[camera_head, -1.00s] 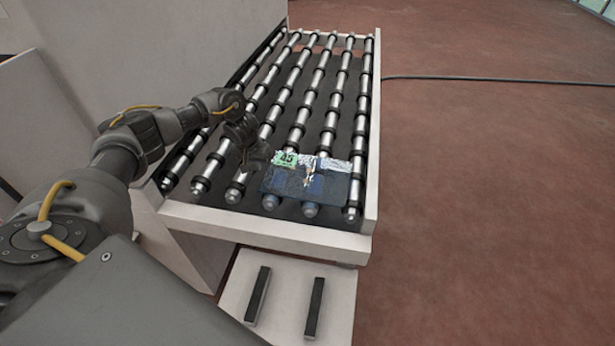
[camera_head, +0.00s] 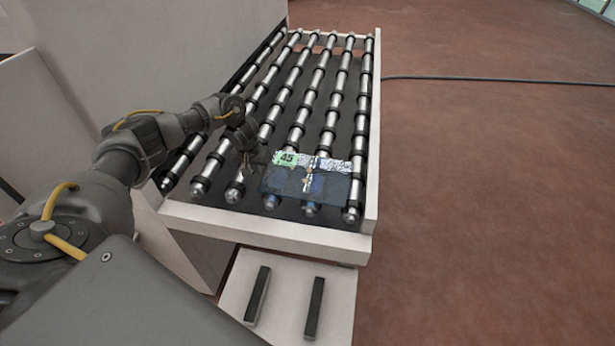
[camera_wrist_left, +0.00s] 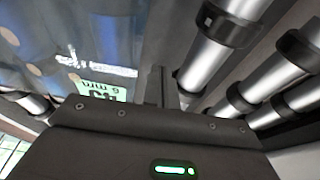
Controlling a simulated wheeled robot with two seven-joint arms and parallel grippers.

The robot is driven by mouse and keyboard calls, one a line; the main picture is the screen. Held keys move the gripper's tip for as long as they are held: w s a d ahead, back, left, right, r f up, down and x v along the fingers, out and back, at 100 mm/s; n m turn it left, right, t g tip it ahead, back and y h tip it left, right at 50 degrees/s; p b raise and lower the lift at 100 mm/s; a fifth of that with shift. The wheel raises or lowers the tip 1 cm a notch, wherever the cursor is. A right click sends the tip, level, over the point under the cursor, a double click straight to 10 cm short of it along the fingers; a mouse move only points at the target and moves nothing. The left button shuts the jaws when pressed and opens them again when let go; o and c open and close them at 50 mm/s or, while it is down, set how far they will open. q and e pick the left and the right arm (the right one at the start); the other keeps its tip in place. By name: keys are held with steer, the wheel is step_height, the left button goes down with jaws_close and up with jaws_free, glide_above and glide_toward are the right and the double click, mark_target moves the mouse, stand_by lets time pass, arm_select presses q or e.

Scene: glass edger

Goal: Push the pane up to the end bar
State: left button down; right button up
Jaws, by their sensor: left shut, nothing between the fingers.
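The pane (camera_head: 330,187) is a dark, see-through glass sheet lying flat on the rollers near the front of the roller table. It has a green label marked 45 and a pale printed strip along its far edge. A white end bar (camera_head: 265,230) crosses the near end of the table, and the pane's near edge looks a little short of it. My left gripper (camera_head: 247,163) is shut and empty, pointing down just left of the pane; whether it touches the pane is unclear. In the left wrist view the pane (camera_wrist_left: 50,25) lies left of the shut fingers (camera_wrist_left: 163,85).
Steel rollers (camera_head: 297,117) with black rings fill the table. A white side rail (camera_head: 373,130) runs along the right. A pale panel (camera_head: 180,50) stands at the left. Below the near end, a white plate (camera_head: 285,290) carries two dark bars. A cable crosses the floor.

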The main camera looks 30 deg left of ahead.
mark_target(268, 172)
arm_select(q)
steer(key=shift+d, duration=0.15)
steer(key=shift+w+d+p, duration=0.25)
steer(key=shift+d+p, duration=0.2)
steer(key=shift+d, duration=0.15)
steer(key=shift+w+d+p, duration=0.2)
steer(key=shift+d+p, duration=0.25)
steer(key=shift+d, duration=0.15)
steer(key=shift+w+d+p, duration=0.3)
steer(key=shift+d+p, duration=0.1)
steer(key=shift+d, duration=0.4)
steer(key=shift+w+d+p, duration=0.25)
steer(key=shift+d+p, duration=0.1)
steer(key=shift+d, duration=0.45)
steer(key=shift+w+d, duration=0.2)
steer(key=shift+d, duration=0.25)
steer(key=shift+a, duration=0.1)
steer(key=shift+s+a, duration=0.35)
steer(key=shift+a, duration=0.5)
steer(key=shift+s+a, duration=0.3)
steer(key=shift+a, duration=0.5)
